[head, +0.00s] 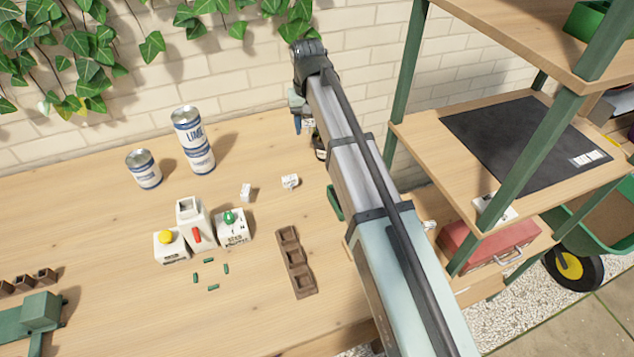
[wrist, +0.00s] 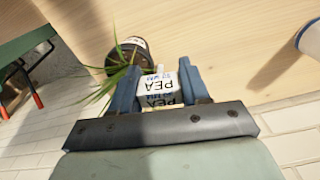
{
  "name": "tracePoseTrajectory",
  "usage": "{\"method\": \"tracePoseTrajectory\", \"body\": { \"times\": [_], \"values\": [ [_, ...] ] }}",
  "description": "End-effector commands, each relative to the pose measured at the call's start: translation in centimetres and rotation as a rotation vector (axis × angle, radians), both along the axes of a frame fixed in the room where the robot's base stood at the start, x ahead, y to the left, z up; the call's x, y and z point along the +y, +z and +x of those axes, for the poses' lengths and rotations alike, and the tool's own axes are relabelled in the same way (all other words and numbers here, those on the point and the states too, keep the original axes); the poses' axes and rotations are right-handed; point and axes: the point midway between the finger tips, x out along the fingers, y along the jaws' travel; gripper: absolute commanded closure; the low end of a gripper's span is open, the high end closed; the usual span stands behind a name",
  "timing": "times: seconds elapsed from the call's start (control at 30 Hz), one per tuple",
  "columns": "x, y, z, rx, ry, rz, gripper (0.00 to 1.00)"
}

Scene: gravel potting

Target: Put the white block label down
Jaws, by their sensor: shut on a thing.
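My gripper (wrist: 157,76) is shut on a white block label (wrist: 158,97) marked "PEA", which sits between the two blue fingers. In the head view my gripper (head: 301,120) is at the back of the bench near the brick wall, mostly hidden behind my arm. A dark pot (wrist: 133,46) with a spiky green plant is just beyond the label in the wrist view. The pot (head: 320,147) is partly covered by my arm in the head view. Two other small white blocks, one on the left (head: 245,192) and one on the right (head: 290,181), lie on the bench.
White containers (head: 197,228) with coloured tops stand mid-bench, with several green pieces in front. A brown three-cell tray (head: 294,262) lies right of them. Shelving (head: 490,145) stands right of my arm.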

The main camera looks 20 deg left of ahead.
Motion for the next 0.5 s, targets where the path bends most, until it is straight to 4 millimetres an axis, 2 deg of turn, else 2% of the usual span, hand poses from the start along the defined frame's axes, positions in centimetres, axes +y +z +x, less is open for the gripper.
{"method": "tracePoseTrajectory", "body": {
  "times": [0.03, 0.2, 0.33, 0.5],
  "values": [
    [-2.1, -0.4, -2.0, 0.001, 0.006, -0.001, 0.83],
    [-5.0, -1.0, -5.3, 0.008, 0.047, -0.009, 0.83],
    [-5.9, -1.3, -6.4, 0.017, 0.088, -0.018, 0.83],
    [-5.9, -1.5, -6.4, 0.026, 0.143, -0.027, 0.83]
  ]
}}
